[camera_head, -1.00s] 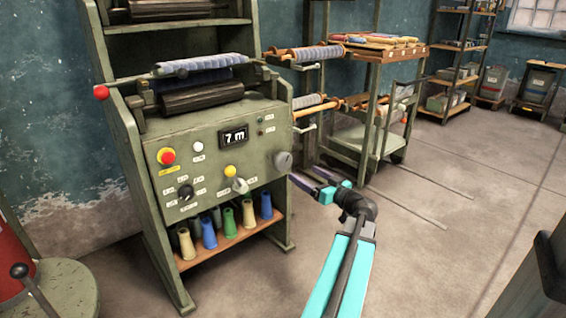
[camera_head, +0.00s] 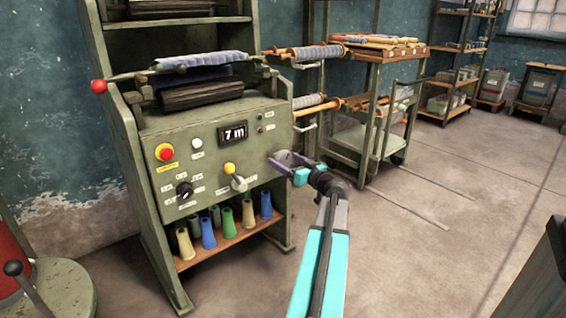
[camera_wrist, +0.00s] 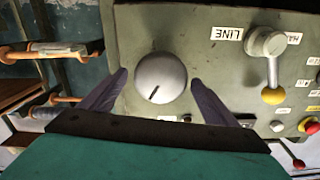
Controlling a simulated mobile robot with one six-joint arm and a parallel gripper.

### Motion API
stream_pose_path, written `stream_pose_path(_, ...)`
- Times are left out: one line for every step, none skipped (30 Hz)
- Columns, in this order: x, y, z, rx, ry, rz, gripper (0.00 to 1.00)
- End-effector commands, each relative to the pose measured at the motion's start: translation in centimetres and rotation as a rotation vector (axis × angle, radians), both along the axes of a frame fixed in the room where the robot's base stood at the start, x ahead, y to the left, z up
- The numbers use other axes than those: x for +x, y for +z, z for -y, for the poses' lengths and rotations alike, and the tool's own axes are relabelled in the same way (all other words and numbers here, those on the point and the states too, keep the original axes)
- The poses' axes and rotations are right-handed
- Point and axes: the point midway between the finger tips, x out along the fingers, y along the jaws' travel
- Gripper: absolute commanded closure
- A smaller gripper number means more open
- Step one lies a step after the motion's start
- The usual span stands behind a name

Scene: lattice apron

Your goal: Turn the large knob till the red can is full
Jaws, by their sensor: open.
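The large grey knob (camera_wrist: 160,78) sits on the machine's green panel, with a dark pointer line aimed toward the lower left in the wrist view. In the head view the knob (camera_head: 283,157) is partly hidden by my gripper (camera_head: 289,165). My gripper is open, its two dark fingers on either side of the knob with small gaps showing. The panel display (camera_head: 233,134) reads 7 m. A red cylindrical body (camera_head: 9,258), perhaps the red can, is cut off at the left edge. Its inside and fill level are not visible.
A lever with a yellow ball (camera_head: 230,168), a red button (camera_head: 165,152) and a black selector (camera_head: 184,189) share the panel. Several coloured cones stand on the shelf (camera_head: 237,241) below. A trolley (camera_head: 362,144) stands behind at right. The floor (camera_head: 420,265) at right is clear.

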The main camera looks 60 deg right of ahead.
Motion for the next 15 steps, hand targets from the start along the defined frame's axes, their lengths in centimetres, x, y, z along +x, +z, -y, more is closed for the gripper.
stream_pose_path(0.6,-0.1,0.3,0.0,0.001,0.0,0.18)
stream_pose_path(0.8,-0.1,0.4,0.0,0.001,0.0,0.18)
stream_pose_path(1.2,-0.1,0.4,0.0,0.001,0.0,0.18)
stream_pose_path(1.4,-0.1,0.5,0.0,0.001,0.0,0.18)
stream_pose_path(1.5,-0.1,0.5,0.0,0.001,0.0,0.18)
stream_pose_path(1.7,-0.1,0.6,0.0,0.001,0.0,0.18)
stream_pose_path(1.7,-0.1,0.6,0.0,0.001,0.0,0.18)
stream_pose_path(1.8,0.0,0.6,0.0,0.001,0.0,0.18)
stream_pose_path(1.9,0.0,0.6,0.0,0.0,0.0,0.18)
stream_pose_path(1.9,0.0,0.6,0.0,0.0,0.0,0.18)
stream_pose_path(1.9,0.0,0.6,0.0,0.0,0.0,0.18)
stream_pose_path(1.9,0.0,0.6,0.0,0.0,0.0,0.18)
stream_pose_path(1.9,0.0,0.6,0.0,0.0,0.0,0.18)
stream_pose_path(1.9,0.0,0.6,0.0,0.0,0.0,0.18)
stream_pose_path(1.9,0.0,0.6,0.0,0.0,0.0,0.18)
